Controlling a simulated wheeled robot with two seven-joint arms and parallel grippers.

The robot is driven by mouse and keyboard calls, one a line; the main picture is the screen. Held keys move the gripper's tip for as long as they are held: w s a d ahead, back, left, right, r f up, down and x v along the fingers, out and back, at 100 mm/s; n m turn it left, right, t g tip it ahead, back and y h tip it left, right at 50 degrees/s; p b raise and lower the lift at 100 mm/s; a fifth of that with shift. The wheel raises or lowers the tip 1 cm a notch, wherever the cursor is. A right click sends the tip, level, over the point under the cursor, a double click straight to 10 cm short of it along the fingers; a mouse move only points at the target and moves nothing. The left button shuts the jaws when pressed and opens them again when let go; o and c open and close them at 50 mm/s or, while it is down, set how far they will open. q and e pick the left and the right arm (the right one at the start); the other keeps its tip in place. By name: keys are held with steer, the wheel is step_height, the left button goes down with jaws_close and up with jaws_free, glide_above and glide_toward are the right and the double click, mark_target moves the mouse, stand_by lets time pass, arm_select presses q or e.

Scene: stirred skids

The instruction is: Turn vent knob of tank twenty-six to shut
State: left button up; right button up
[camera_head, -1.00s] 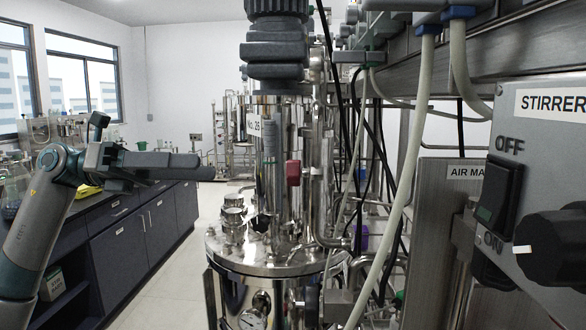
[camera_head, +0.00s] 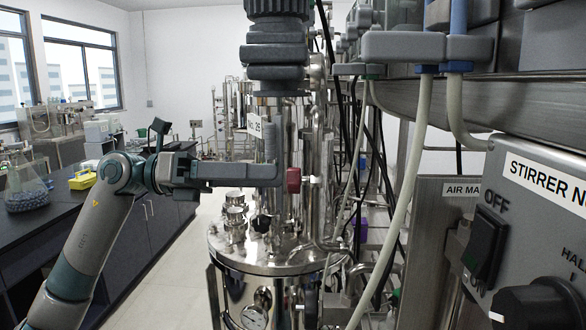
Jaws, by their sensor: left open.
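The tank (camera_head: 272,258) is a steel vessel in the middle, with a tag (camera_head: 254,127) that seems to read No. 25 or 26; its last digit is hard to tell. A red knob (camera_head: 294,180) sits on its upright pipework. A black knob (camera_head: 262,222) sits lower, above the lid. I cannot tell from markings which is the vent knob. My left gripper (camera_head: 281,174) is open and level, its fingertips at the red knob's left edge in the picture; contact or depth is unclear. The near finger hides the far one. My right gripper is not in view.
A grey stirrer box (camera_head: 520,230) with a rocker switch and black dial stands close at right. Pale hoses (camera_head: 411,180) and black cables hang right of the tank. A dark bench (camera_head: 60,215) with glassware and a yellow item runs along the left. The floor between is clear.

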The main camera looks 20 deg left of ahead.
mark_target(293, 177)
arm_select(q)
steer(key=shift+p+x, duration=0.85)
steer(key=shift+x, duration=1.85)
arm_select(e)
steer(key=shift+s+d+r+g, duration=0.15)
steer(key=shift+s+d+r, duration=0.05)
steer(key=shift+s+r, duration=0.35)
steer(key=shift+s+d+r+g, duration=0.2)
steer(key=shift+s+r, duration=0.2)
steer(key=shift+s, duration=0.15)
arm_select(q)
steer(key=c, duration=1)
